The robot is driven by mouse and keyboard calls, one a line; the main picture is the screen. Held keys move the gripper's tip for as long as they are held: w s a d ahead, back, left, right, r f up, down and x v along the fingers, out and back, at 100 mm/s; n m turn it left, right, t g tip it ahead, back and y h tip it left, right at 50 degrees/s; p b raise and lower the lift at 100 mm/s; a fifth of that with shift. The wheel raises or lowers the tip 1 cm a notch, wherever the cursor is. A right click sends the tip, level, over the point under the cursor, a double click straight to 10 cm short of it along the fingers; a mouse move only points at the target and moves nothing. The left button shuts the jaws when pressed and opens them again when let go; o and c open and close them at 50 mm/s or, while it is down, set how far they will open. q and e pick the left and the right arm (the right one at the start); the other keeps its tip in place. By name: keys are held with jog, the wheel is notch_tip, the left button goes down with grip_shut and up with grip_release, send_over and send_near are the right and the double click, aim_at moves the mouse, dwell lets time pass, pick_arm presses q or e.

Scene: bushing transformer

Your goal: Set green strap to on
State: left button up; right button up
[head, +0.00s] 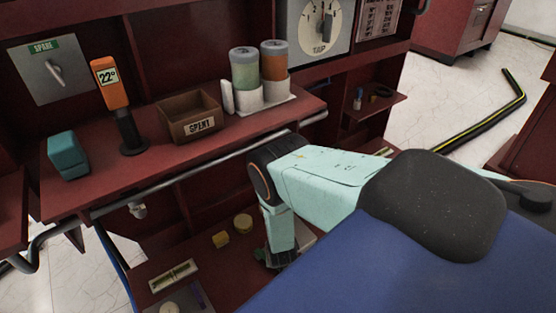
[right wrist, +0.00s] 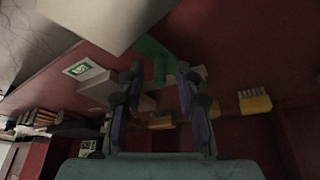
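In the right wrist view, a green piece (right wrist: 152,50) that may be the green strap lies beyond the fingertips, against a dark red surface. Its shape is dim and partly hidden by the fingers, so I cannot tell its setting. My right gripper (right wrist: 160,72) is open, with its two dark fingers apart and nothing clearly held between them. In the head view, my right arm reaches down to the lower shelf, and its gripper (head: 270,256) is mostly hidden behind the arm's last link. I cannot make out the green strap in the head view. My left gripper is not in view.
The red workbench (head: 60,203) carries a teal block (head: 67,156), an orange 22° display (head: 109,82), a SPENT box (head: 189,117) and two jars (head: 245,70). A rail runs along the bench front. A yellow brush-like piece (right wrist: 255,101) is right of the fingers.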

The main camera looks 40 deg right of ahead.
grip_shut()
dwell(0.3)
dwell(0.5)
